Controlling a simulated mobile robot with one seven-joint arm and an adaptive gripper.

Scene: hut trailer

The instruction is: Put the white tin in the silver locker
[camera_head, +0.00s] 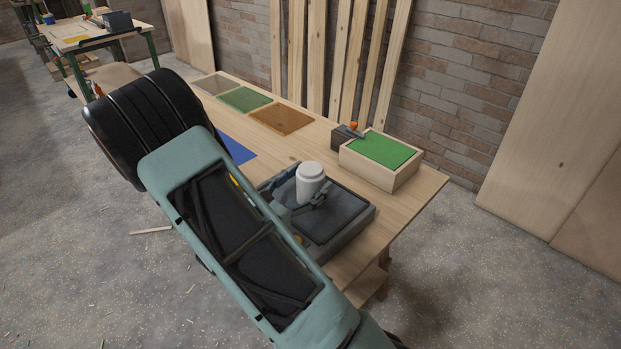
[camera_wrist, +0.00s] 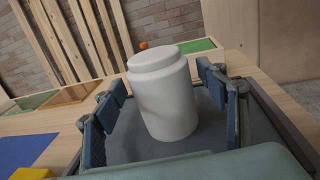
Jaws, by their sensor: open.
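The white tin (camera_head: 310,182), a rounded plain canister with a narrower lid, stands upright on the dark grey tray (camera_head: 352,222) on the workbench. In the wrist view the tin (camera_wrist: 166,98) stands between the two blue-padded fingers of my gripper (camera_wrist: 160,103). The fingers are apart, one on each side of it, with a visible gap on the right; I cannot tell if the left finger touches. My arm hides part of the tray and bench. I cannot make out a silver locker in either view.
A wooden box with a green top (camera_head: 384,150) and a small dark grey box (camera_head: 345,137) stand toward the bench's back right. Flat green (camera_head: 244,99), orange-brown (camera_head: 282,119) and blue (camera_head: 236,150) panels lie on the bench. Planks (camera_head: 345,60) lean against the brick wall behind.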

